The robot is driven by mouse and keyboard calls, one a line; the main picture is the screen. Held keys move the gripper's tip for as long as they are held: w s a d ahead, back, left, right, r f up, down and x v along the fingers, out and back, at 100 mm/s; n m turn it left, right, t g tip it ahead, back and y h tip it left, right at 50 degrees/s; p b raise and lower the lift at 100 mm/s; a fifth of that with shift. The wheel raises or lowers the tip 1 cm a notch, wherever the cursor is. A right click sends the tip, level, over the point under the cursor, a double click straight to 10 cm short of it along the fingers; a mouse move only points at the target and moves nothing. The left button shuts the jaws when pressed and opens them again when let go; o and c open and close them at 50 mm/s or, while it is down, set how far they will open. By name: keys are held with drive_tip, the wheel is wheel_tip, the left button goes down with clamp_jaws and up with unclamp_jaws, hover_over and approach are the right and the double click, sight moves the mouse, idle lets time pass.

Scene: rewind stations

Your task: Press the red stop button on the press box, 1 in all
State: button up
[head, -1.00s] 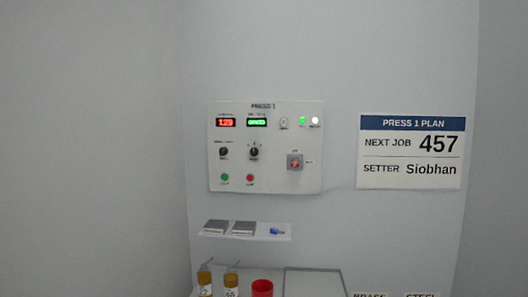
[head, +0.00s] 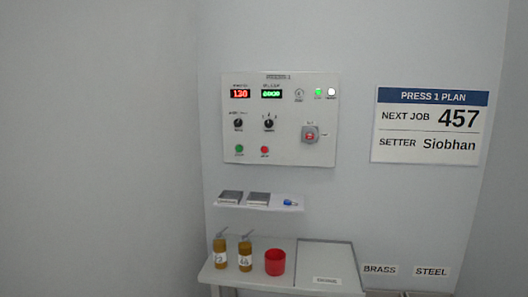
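The press box (head: 290,145) is a white panel on the wall, a little right of the middle in the head view. Its red stop button (head: 264,150) is small and sits low on the panel, right of a green button (head: 239,149). Above them are two black knobs, and higher up a red display (head: 240,94) and a green display (head: 271,94). A larger red switch on a grey plate (head: 310,134) is at the panel's right. The small labels are too blurred to read surely. My gripper is not in view.
A small shelf (head: 233,205) below the box holds two dark blocks and a blue item. A lower bench (head: 272,279) carries two amber bottles, a red cup (head: 275,262) and a tray (head: 330,256). A sign (head: 425,125) hangs at right. Nothing stands before the panel.

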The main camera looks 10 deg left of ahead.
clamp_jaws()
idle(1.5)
